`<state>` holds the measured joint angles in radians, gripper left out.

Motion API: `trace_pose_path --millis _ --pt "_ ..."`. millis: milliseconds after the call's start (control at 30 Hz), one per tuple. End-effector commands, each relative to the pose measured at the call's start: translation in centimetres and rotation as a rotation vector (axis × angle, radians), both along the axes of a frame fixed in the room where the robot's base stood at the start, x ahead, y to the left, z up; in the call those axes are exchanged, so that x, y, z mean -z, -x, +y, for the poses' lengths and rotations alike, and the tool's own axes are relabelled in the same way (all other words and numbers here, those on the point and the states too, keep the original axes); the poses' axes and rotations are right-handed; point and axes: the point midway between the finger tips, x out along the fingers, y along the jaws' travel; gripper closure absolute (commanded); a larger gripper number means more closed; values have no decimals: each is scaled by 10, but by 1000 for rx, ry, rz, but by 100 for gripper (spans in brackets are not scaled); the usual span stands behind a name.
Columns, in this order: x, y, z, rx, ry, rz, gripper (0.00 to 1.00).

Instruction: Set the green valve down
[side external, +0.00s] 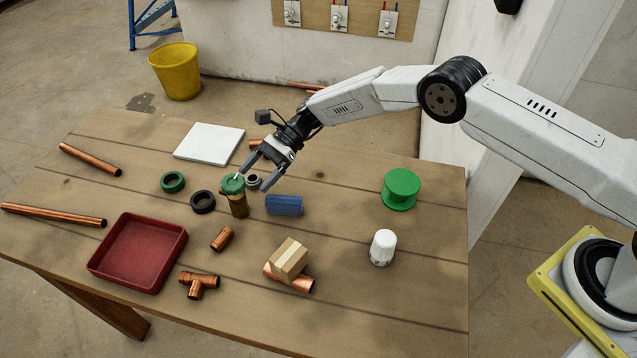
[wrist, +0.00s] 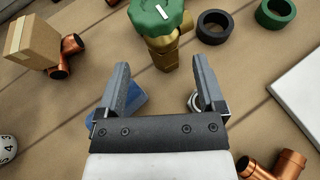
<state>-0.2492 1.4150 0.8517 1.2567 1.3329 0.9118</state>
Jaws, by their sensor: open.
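The green valve (side external: 236,195) has a green knob with a white mark on top of a brass body. It stands upright on the wooden table. In the wrist view the valve (wrist: 160,32) is at the top middle, beyond my fingertips. My gripper (side external: 254,178) is open, with its fingers tilted down close to the valve's right side. In the wrist view my gripper (wrist: 160,75) has its two fingers spread with nothing held between them.
A blue cylinder (side external: 284,205) and a small grey ring (side external: 253,181) are beside the valve. A black ring (side external: 203,202) and a green ring (side external: 172,182) lie to its left. A red tray (side external: 138,252), copper fittings, a cardboard box (side external: 288,260) and a white knob (side external: 383,247) are nearer the front.

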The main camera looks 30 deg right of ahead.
Motion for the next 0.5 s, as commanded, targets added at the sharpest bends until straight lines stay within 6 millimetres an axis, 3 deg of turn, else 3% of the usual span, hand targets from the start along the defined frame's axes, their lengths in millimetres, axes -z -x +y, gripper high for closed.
trace_pose_path --millis 200,500 --pt "-13 -9 -31 2 1 -1 12" --pt "-20 -13 -48 0 0 0 12"
